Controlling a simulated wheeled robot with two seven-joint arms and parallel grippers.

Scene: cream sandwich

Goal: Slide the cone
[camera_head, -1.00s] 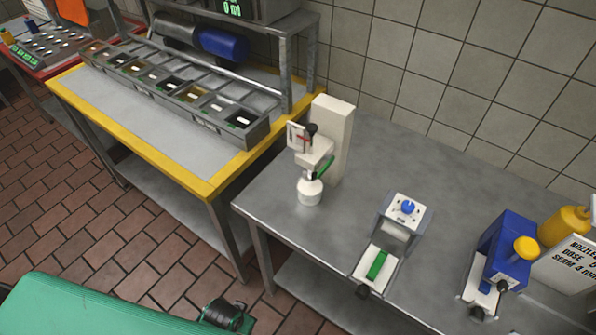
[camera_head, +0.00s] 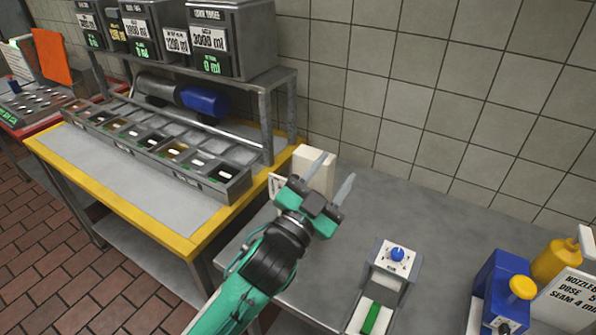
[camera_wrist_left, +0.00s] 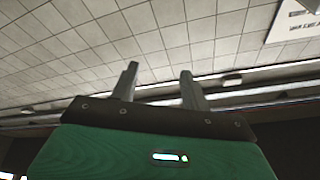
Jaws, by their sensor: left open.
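My left gripper (camera_head: 338,166) is raised over the grey metal bench (camera_head: 350,215), in front of the white upright dispenser (camera_head: 314,170). Its two fingers are spread with nothing between them. In the left wrist view, the open fingers (camera_wrist_left: 159,70) point up toward the tiled wall. The gripper and arm hide most of the dispenser, including its nozzle area. I cannot make out a cone for certain. My right gripper is not in view.
A small white device (camera_head: 391,262) with a blue knob and a green bar stands right of my arm. A blue device (camera_head: 500,285) and a yellow bottle (camera_head: 556,258) stand farther right. A yellow-edged table with a row of bins (camera_head: 165,148) is at left.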

